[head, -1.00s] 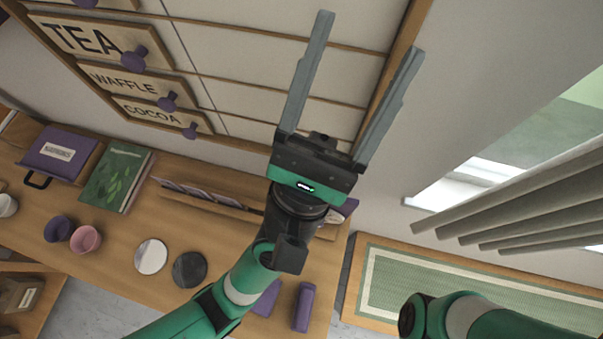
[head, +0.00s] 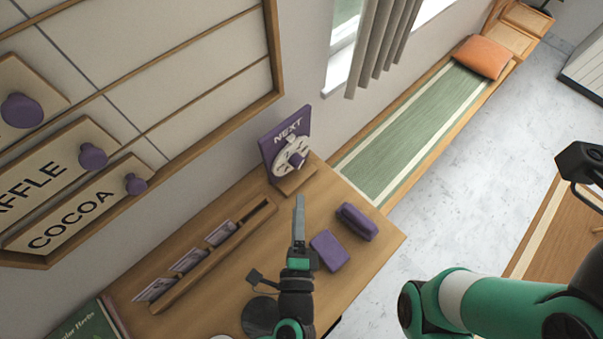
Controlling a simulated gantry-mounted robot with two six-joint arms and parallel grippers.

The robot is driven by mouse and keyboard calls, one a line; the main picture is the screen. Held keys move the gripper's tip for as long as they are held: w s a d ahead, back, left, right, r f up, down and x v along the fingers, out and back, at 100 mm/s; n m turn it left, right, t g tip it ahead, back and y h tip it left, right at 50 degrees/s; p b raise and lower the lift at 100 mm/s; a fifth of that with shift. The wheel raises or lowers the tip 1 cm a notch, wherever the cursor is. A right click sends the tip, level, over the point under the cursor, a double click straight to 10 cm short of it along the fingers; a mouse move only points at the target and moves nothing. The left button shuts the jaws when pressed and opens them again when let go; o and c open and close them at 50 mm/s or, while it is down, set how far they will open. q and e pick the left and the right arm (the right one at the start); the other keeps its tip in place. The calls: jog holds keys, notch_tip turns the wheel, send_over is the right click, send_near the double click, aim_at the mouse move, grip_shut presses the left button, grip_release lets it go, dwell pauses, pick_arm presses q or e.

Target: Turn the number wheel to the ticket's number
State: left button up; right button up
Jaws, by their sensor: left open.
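The number wheel (head: 291,158) is a pale round dial with a purple middle knob, on a purple NEXT sign (head: 270,150) standing at the table's far right corner. Its numbers are too small to read. My left gripper (head: 299,203) is open and empty, seen edge-on so its fingers overlap. It points up toward the sign's base, with the fingertips below the wheel in the picture and apart from it. Several printed cards (head: 188,260) stand in a wooden rack; I cannot tell whether one is the ticket. My right arm shows at lower right, with its fingers outside the picture.
A purple case (head: 357,222) and a flat purple block (head: 329,251) lie right of my left gripper. A dark disc (head: 262,317) is below left. Wall signs with purple knobs hang at left. A bench with a green mat (head: 400,130) runs beyond the table.

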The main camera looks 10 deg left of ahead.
aim_at(299, 166)
pick_arm(q)
jog(key=w, duration=0.3)
jog(key=w+a, duration=0.1)
jog(key=w, duration=0.3)
jog(key=w+f+b, duration=0.1)
jog(key=w, duration=0.2)
jog(key=shift+w+a, duration=0.3)
jog(key=shift+a, duration=0.05)
grip_shut()
